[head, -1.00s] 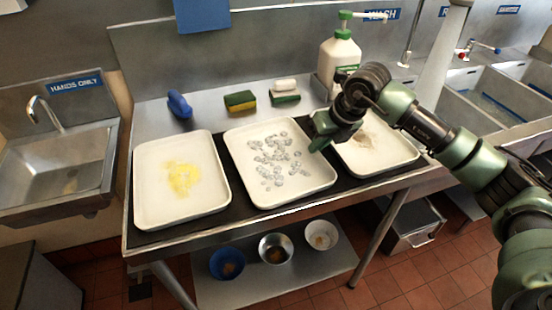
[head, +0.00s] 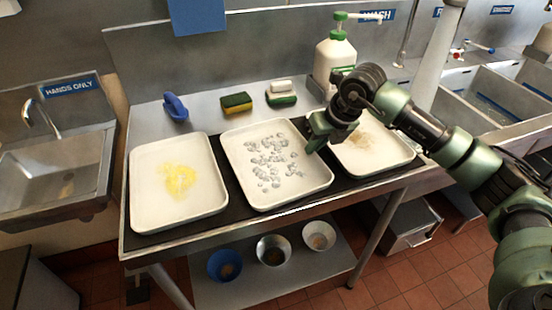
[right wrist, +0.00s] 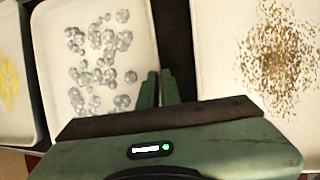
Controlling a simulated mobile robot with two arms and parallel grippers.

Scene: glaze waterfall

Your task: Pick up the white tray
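Three shallow white trays lie side by side on a black mat on the steel counter. The middle white tray (head: 309,197) holds several clear glassy lumps and also shows in the right wrist view (right wrist: 50,72). My right gripper (head: 309,150) is at this tray's right rim. In the right wrist view its fingers (right wrist: 159,82) are close together, one on each side of the rim, and appear shut on it. The tray rests flat on the mat. My left gripper is in neither view.
The left tray (head: 150,210) holds yellow material, the right tray (head: 400,152) brown grains. Sponges (head: 237,103), a blue item (head: 175,106) and a pump bottle (head: 335,60) stand behind. Bowls (head: 273,251) sit on the lower shelf. The trays have narrow gaps between them.

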